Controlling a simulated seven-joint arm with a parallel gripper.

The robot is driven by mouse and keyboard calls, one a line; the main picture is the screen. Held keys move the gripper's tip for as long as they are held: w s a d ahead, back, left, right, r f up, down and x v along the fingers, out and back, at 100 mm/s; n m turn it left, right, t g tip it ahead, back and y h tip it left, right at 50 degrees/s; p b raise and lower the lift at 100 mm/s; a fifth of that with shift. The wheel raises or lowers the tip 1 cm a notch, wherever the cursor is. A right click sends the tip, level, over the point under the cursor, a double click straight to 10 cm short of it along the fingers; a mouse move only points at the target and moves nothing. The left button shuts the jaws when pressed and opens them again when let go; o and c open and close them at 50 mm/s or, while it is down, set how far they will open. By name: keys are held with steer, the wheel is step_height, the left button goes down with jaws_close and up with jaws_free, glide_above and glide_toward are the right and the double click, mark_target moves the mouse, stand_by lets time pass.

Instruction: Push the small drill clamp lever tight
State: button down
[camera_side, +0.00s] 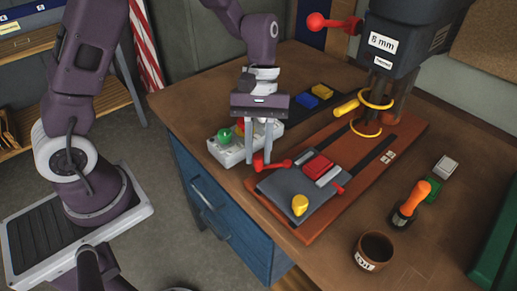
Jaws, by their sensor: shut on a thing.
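The clamp lever (281,165) is a short red bar with a round red knob at its left end, beside the grey plate (275,188) on the drill's orange base. My gripper (259,159) points down at the lever's knob end, its two fingers on either side of the knob. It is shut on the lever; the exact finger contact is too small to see. A red block (318,165) sits on the grey plate, with a yellow knob (300,205) at the front. The drill head (400,45) carries an "8 mm" label and a red-knobbed handle (333,22).
A white strip (232,154) with green and red buttons lies close behind my gripper. Yellow (322,91) and blue (308,101) blocks lie behind. The drill column has a yellow ring (376,99).

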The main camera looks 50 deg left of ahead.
mark_target(274, 189)
steer(key=shift+d, duration=0.1)
steer(key=d+n, duration=0.1)
steer(key=n, duration=0.1)
steer(key=s+d+n+t+h, duration=0.1)
steer(key=n, duration=0.1)
steer(key=shift+s+d+n+t, duration=0.1)
steer(key=shift+d+n+t, duration=0.4)
steer(key=shift+n, duration=0.5)
steer(key=shift+s+d+n+t, duration=0.1)
steer(key=shift+d+n+t, duration=0.4)
steer(key=shift+n, duration=0.5)
steer(key=shift+w+d, duration=0.1)
steer(key=c, duration=1.2)
jaws_free()
steer(key=shift+c, duration=0.2)
steer(key=v, duration=0.7)
